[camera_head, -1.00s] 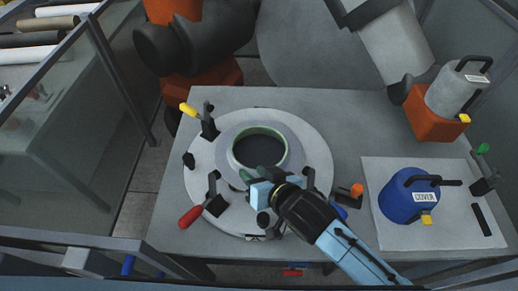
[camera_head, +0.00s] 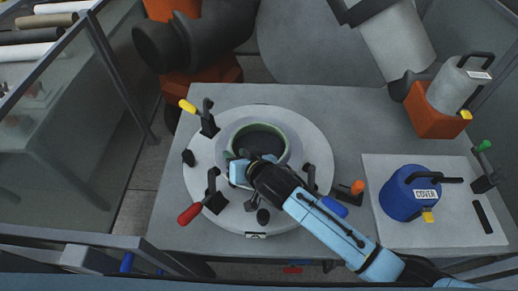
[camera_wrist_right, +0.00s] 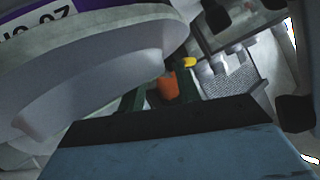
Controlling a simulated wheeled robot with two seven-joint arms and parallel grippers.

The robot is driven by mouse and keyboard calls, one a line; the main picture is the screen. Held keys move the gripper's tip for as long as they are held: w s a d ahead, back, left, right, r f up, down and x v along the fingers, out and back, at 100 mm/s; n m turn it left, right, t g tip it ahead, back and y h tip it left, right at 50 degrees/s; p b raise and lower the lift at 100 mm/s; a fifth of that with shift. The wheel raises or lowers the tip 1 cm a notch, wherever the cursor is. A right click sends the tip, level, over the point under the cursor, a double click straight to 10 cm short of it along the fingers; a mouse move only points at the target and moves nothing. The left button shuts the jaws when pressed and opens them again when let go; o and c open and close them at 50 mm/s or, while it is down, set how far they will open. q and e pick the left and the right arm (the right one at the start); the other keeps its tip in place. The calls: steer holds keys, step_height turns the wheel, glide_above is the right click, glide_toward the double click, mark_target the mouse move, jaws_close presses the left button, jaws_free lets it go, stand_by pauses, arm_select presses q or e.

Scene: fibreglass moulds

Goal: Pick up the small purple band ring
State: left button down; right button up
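A pale grey rounded piece (camera_wrist_right: 100,60) with a purple label band (camera_wrist_right: 60,15) fills the upper left of the right wrist view. The lettering on the band is only partly visible. In the head view no purple shows; a grey ring with a green rim (camera_head: 283,140) sits in the middle of the round plate. I cannot tell for sure that these are the same piece. My right gripper (camera_head: 236,156) is at the left front of the green-rimmed ring. Its two dark green fingers are apart in the wrist view (camera_wrist_right: 160,95), with no object clearly between them. My left gripper is out of view.
The round plate (camera_head: 312,125) carries clamps, with a red handle (camera_head: 190,213) and a yellow handle (camera_head: 187,106) on the left. Orange (camera_head: 357,187) and blue (camera_head: 334,206) handles are on the right. A blue COVER container (camera_head: 398,200) stands further right. The table's back middle is clear.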

steer(key=shift+c, duration=0.3)
jaws_close()
steer(key=shift+r, duration=0.1)
